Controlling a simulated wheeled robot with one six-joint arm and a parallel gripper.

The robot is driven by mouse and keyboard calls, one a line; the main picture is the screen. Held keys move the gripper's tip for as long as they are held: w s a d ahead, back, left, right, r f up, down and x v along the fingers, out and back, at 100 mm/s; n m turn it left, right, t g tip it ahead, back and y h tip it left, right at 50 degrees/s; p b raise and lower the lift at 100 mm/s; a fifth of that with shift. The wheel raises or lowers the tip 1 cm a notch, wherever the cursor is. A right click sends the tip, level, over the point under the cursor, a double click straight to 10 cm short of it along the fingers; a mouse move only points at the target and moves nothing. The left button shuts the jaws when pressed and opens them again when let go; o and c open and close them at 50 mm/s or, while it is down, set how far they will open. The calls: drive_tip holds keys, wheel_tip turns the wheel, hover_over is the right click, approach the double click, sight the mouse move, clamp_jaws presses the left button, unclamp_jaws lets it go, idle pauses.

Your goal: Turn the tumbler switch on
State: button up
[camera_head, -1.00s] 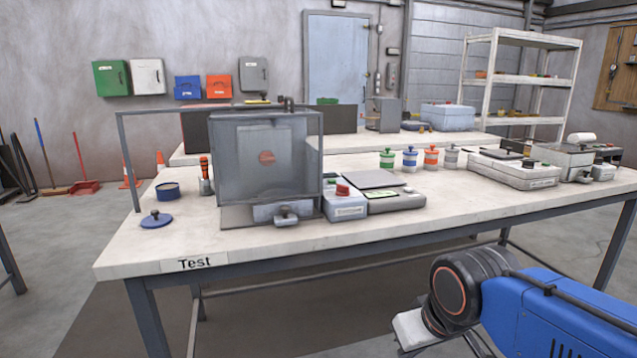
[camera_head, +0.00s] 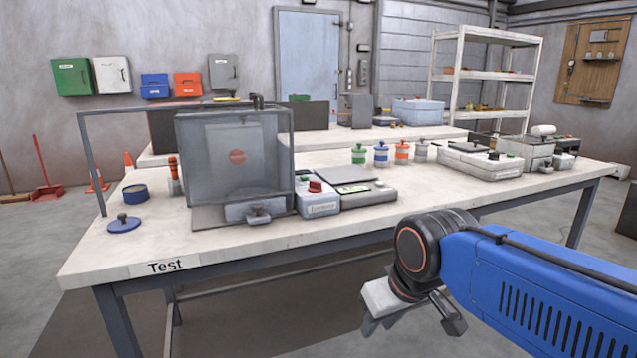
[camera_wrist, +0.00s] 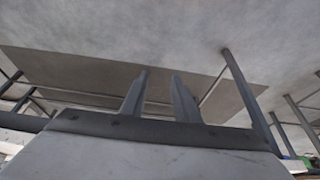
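I cannot make out a tumbler switch for certain at this size. A small grey control box (camera_head: 318,203) with a red button (camera_head: 315,187) stands on the test table (camera_head: 110,262), just right of the clear-walled chamber (camera_head: 237,160). A low grey scale-like unit (camera_head: 365,199) sits right beside it. My gripper (camera_head: 412,325) hangs in front of the table, lower than its top and apart from it. The wrist view shows its two fingers (camera_wrist: 159,78) spread with an empty gap, with the floor beyond.
Green, blue, orange and grey jars (camera_head: 381,155) stand toward the back of the table. A larger grey device (camera_head: 482,162) is at the right. The front right tabletop is clear.

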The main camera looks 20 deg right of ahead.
drive_tip(key=w+d+r+n+y, duration=0.1)
drive_tip(key=w+r+n, duration=0.1)
drive_tip(key=w+r, duration=1.5)
drive_tip(key=n+y, duration=0.1)
drive_tip(key=n, duration=0.3)
approach(320, 183)
drive_tip(key=shift+g, duration=0.3)
drive_tip(key=x, duration=0.4)
drive_tip(key=w+x, duration=0.1)
drive_tip(key=x, duration=0.3)
drive_tip(key=shift+w+a+f, duration=0.1)
drive_tip(key=shift+w, duration=0.05)
clamp_jaws()
